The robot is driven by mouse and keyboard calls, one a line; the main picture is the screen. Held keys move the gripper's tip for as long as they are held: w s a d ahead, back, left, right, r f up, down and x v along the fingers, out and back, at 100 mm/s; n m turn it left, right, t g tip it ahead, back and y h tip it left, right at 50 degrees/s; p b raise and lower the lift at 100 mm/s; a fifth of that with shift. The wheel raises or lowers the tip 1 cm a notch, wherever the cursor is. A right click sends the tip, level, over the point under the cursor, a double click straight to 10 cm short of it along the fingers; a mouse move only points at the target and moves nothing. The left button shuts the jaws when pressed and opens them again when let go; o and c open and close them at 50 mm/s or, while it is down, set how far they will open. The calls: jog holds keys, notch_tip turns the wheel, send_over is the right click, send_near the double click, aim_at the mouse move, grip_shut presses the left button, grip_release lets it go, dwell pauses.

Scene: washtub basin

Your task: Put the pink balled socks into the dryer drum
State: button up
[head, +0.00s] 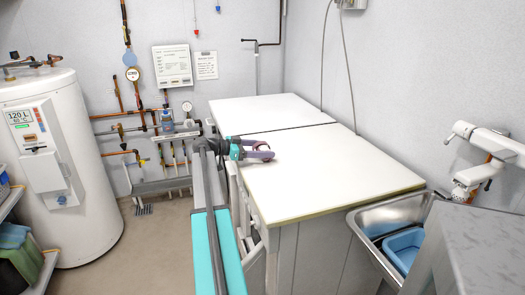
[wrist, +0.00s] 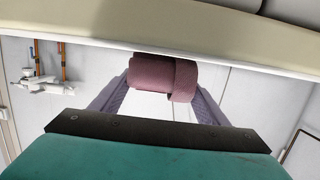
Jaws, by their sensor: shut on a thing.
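The pink balled socks (wrist: 160,75) are a mauve-pink roll, held between the two purple-grey fingers of my gripper (wrist: 165,90) in the wrist view. In the head view my gripper (head: 264,150) is small, by the left edge of the white worktop (head: 320,175); I cannot tell its height there. The socks are hard to make out from the fingers in that view. A pale edge runs across the top of the wrist view, close to the socks. The dryer drum does not show clearly in either view.
White panels (head: 246,215) stand along the worktop's left side. A metal sink with a blue basin (head: 405,248) is at right, by a white tap arm (head: 490,150). A white water heater (head: 70,165) stands at left. The floor (head: 150,245) between is clear.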

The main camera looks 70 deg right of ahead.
jog(key=shift+f, duration=0.15)
jog(key=o, duration=1)
jog(key=shift+o, duration=0.2)
jog(key=shift+p, duration=0.5)
jog(key=b+v, duration=0.1)
jog(key=v, duration=1.3)
jog(key=shift+b, duration=0.4)
jog(key=shift+f, duration=0.1)
